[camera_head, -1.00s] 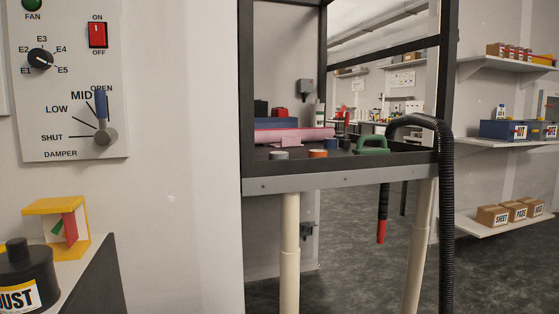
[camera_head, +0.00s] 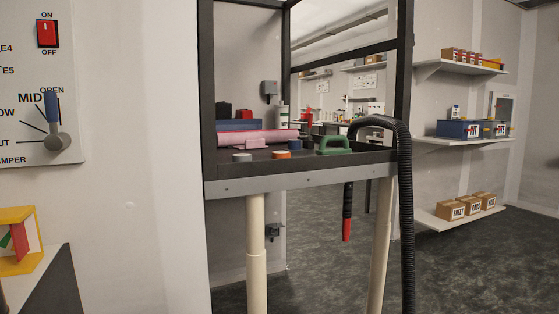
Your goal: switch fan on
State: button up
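The red fan switch (camera_head: 47,33) is on a light grey wall panel (camera_head: 70,100) at the left edge of the head view. It is a rocker with ON printed above and OFF below; I cannot tell for sure which way it is tipped. Below it on the same panel is the damper lever (camera_head: 54,110), with a blue handle pointing up near OPEN. The left part of the panel, with the FAN lamp and most of the dial, is outside the view. My gripper is not in view.
A black-framed bench (camera_head: 300,181) holds a pink roll (camera_head: 258,138), a green-handled tool (camera_head: 335,145) and small pucks. A black hose (camera_head: 404,200) hangs at its right. Wall shelves (camera_head: 465,141) stand further right. A yellow box (camera_head: 18,238) sits low left. Floor is clear at right.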

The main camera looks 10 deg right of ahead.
aim_at(47, 33)
jog(key=u, duration=0.3)
jog(key=i, duration=0.15)
jog(key=u, duration=1.2)
